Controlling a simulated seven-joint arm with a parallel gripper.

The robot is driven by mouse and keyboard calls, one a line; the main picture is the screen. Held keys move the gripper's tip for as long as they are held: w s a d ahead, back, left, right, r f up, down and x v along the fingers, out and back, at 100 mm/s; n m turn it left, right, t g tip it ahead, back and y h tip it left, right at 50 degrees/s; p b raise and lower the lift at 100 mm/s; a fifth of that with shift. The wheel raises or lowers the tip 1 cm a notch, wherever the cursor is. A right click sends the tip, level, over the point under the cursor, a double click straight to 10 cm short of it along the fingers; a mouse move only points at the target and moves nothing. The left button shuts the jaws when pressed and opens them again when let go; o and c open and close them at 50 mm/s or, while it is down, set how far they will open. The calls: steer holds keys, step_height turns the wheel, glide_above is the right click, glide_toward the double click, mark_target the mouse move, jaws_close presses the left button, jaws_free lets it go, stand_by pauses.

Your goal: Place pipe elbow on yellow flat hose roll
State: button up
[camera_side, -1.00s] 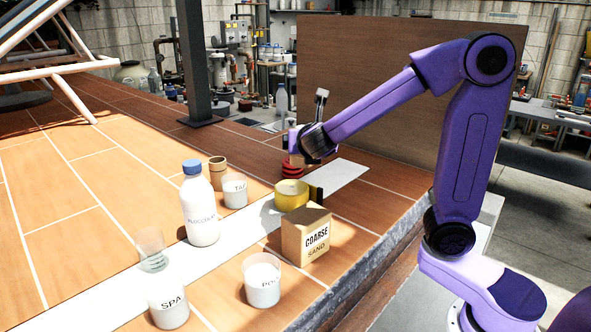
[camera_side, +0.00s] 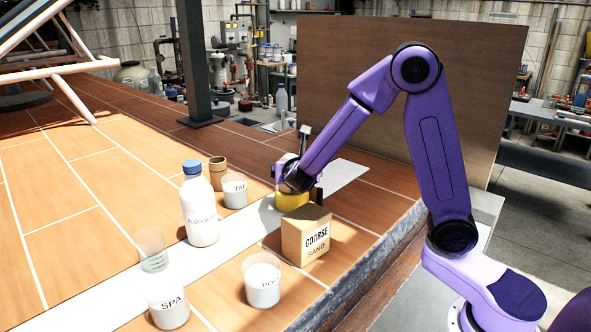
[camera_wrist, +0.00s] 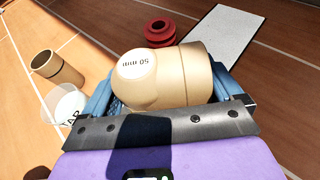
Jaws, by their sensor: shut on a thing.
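The tan pipe elbow (camera_wrist: 165,78), marked "50 mm", is held between the blue fingers of my gripper (camera_wrist: 165,88) in the wrist view. In the side view my gripper (camera_side: 288,176) is over the yellow flat hose roll (camera_side: 292,201), low and close to it. The elbow shows there only as a small pale patch (camera_side: 284,160), the rest hidden by my wrist. I cannot tell whether the elbow touches the roll. The roll lies on the deck behind the sand box; its top is mostly covered. It does not show in the wrist view.
The coarse sand box (camera_side: 306,236) stands in front of the roll. The TAP cup (camera_side: 235,192), blue-capped bottle (camera_side: 199,205) and tan pipe piece (camera_side: 217,172) stand to the left. A red ringed roll (camera_wrist: 159,31) lies beyond the elbow, near the white strip (camera_wrist: 220,40).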

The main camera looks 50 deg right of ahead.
steer(key=shift+f, duration=0.1)
steer(key=o, duration=0.8)
steer(key=shift+s+a+r, duration=0.1)
steer(key=shift+r, duration=0.1)
steer(key=v, duration=1.1)
steer(key=shift+s+a, duration=0.25)
steer(key=shift+s, duration=0.05)
steer(key=shift+d, duration=0.1)
